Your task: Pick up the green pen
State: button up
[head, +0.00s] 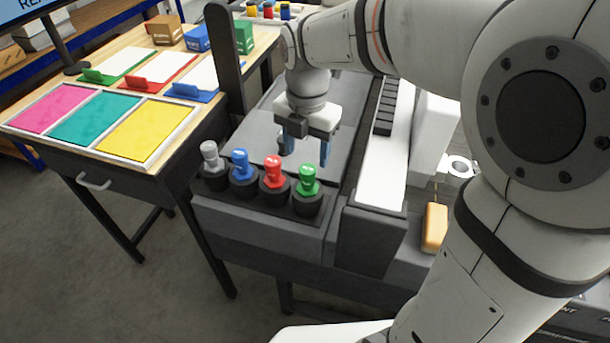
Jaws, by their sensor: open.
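The green pen (308,180) stands upright in a dark round holder, at the right end of a row on the front edge of the grey machine. A red pen (274,172), a blue pen (241,166) and a grey pen (210,158) stand to its left in like holders. My gripper (306,154) points down with its blue fingers apart and nothing visible between them. It is above and behind the row in the picture, close to the green pen. The exact gap between fingers and pen cannot be told.
A wooden table (189,116) at left bears pink, teal and yellow panels, coloured trays with paper and small boxes. A dark upright post (224,65) stands left of my gripper. A white rail (380,150) runs to its right, with an orange block (434,227) beyond.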

aim_at(307, 169)
notch_tip(307, 169, down, 6)
jog(key=shift+s+f+p, duration=0.1)
jog(key=shift+f+p, duration=0.05)
jog(key=shift+p, duration=0.3)
jog(key=c, duration=1.1)
